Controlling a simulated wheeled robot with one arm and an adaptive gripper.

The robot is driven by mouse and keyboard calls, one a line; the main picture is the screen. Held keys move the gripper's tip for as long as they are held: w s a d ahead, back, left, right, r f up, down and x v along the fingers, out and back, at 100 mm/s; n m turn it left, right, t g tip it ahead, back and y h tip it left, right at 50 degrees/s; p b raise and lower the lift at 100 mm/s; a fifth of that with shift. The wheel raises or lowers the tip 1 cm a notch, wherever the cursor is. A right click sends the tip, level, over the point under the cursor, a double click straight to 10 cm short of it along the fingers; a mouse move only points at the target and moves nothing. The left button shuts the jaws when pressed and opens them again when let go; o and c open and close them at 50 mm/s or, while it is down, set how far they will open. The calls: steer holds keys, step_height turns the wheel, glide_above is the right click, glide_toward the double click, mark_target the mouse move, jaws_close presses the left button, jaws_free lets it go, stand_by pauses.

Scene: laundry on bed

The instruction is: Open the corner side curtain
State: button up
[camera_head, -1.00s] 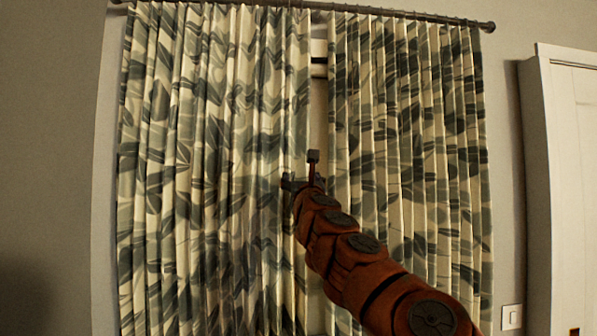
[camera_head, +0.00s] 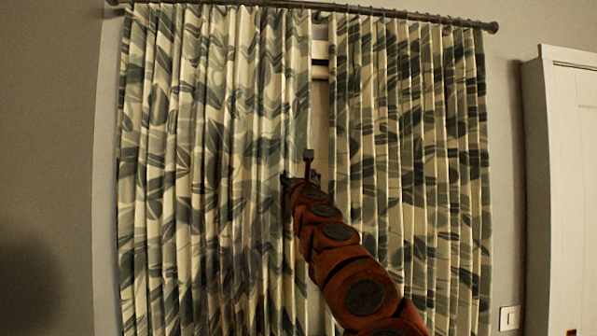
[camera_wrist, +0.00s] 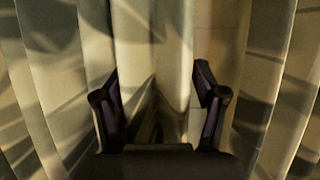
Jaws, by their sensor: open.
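Two leaf-patterned curtain panels hang from a dark rod (camera_head: 400,14). The left panel (camera_head: 205,150) and the right panel (camera_head: 410,150) are parted by a narrow gap (camera_head: 320,110), where a pale strip shows. My gripper (camera_head: 297,178) is at the inner edge of the left panel, beside the gap. In the wrist view, my gripper (camera_wrist: 158,100) is open, its two dark fingers apart. Pale curtain folds (camera_wrist: 150,45) fill that view between and around the fingers. I cannot tell whether the fingers touch the cloth.
A white cabinet or door frame (camera_head: 575,180) stands at the right. A light switch (camera_head: 510,318) is on the wall low at the right. Bare wall (camera_head: 60,130) lies left of the curtains.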

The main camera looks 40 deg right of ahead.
steer(key=shift+w+d+r, duration=0.2)
steer(key=shift+r, duration=0.05)
jaws_close()
stand_by(0.8)
